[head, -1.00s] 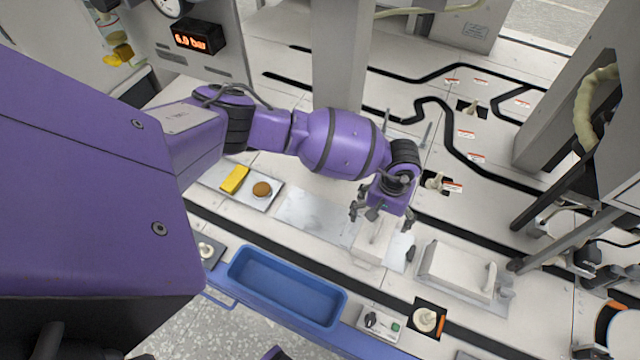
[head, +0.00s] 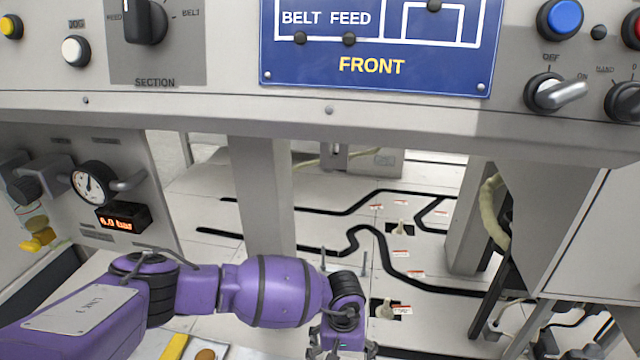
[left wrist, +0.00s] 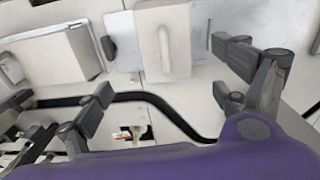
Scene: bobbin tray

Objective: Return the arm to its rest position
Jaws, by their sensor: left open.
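My left arm is purple and comes in from the left in the head view. Its gripper (head: 341,352) is at the bottom edge, partly cut off by the frame. In the left wrist view my left gripper (left wrist: 162,88) has its grey fingers spread wide, with nothing held between them. A white block with a raised handle (left wrist: 164,45) lies beyond the fingertips in that view. I cannot tell the exact gap. My right gripper is not in view.
A grey control panel with a blue sign (head: 375,45) crosses the top. A grey post (head: 262,195) stands behind my left arm. A pressure gauge (head: 90,185) is on the left. Behind the gripper is a white deck (head: 330,225) with black tracks.

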